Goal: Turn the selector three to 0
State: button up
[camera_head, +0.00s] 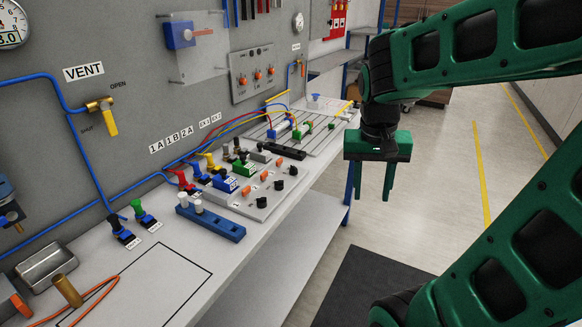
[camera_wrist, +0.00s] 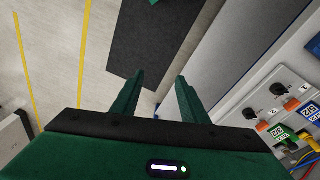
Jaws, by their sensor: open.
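Black selector knobs (camera_head: 279,185) stand in a row along the right side of a light panel on the bench, with small orange parts beside them. Their labels are too small to read, so I cannot tell which is selector three. Black knobs (camera_wrist: 277,88) also show at the right of the wrist view. My gripper (camera_head: 374,194) hangs pointing down, to the right of the panel and beyond the bench's front edge. In the wrist view its two fingers (camera_wrist: 160,76) are apart with nothing between them, and it is clear of the knobs.
Green and blue blocks (camera_head: 225,183) and several plugs and cables crowd the panel's left side. A blue holder with white pegs (camera_head: 210,222) lies in front. A wall board with a vent valve (camera_head: 105,115) rises behind the bench. Open floor (camera_head: 430,215) lies right, with a dark mat (camera_head: 365,285).

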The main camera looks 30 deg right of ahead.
jog(key=w+a+r+m+t+h, duration=0.1)
jog(key=w+a+r, duration=0.15)
jog(key=w, duration=1.25)
jog(key=m+t, duration=0.2)
send_near(293, 167)
jog(key=x, duration=0.8)
jog(key=shift+f, duration=0.35)
jog(key=shift+c, duration=0.6)
jog(key=c, duration=0.9)
